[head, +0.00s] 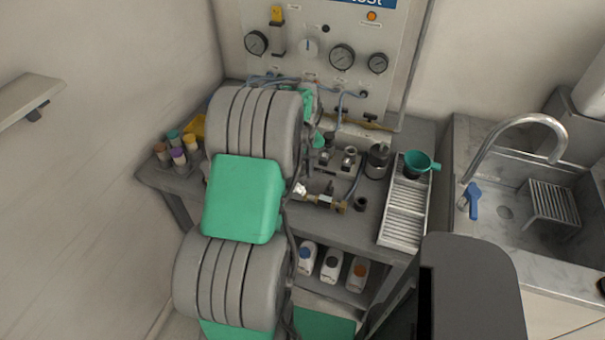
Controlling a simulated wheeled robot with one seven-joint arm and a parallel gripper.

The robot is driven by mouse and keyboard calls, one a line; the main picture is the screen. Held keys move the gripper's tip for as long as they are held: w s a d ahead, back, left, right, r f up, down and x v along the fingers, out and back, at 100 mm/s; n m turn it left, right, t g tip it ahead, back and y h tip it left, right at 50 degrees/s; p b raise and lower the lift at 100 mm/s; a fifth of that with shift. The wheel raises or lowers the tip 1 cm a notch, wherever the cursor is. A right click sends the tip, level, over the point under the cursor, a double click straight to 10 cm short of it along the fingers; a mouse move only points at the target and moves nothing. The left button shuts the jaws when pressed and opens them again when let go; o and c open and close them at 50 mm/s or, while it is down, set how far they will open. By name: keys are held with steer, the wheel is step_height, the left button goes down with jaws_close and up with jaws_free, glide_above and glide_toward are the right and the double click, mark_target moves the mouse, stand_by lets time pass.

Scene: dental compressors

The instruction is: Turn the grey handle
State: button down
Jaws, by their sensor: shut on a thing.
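My arm fills the left middle of the head view, with thick grey ringed links and green covers. Small green parts of its far end (308,102) show just past the right edge of the upper link, close to the bench and the wall panel. My gripper's fingertips are hidden behind the arm, so I cannot see what lies between them. I cannot make out the grey handle for certain; the arm covers part of the bench and the panel's lower left. A pale grey knob (309,48) sits on the panel, with nothing touching it.
The panel holds round gauges (342,57). On the bench stand metal fittings, a ribbed tray (405,212), a green funnel (417,162) and coloured-cap containers (178,155). Bottles (331,265) fill the shelf below. A sink (505,212) is at right.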

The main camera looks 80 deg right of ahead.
mark_target(302, 176)
steer(key=m+b, duration=0.1)
steer(key=m, duration=0.4)
steer(key=shift+d+r+m, duration=0.1)
steer(key=shift+m, duration=2.4)
steer(key=c, duration=1.1)
jaws_free()
step_height(302, 176, up, 8)
steer(key=shift+f+b, duration=0.1)
steer(key=shift+b, duration=0.5)
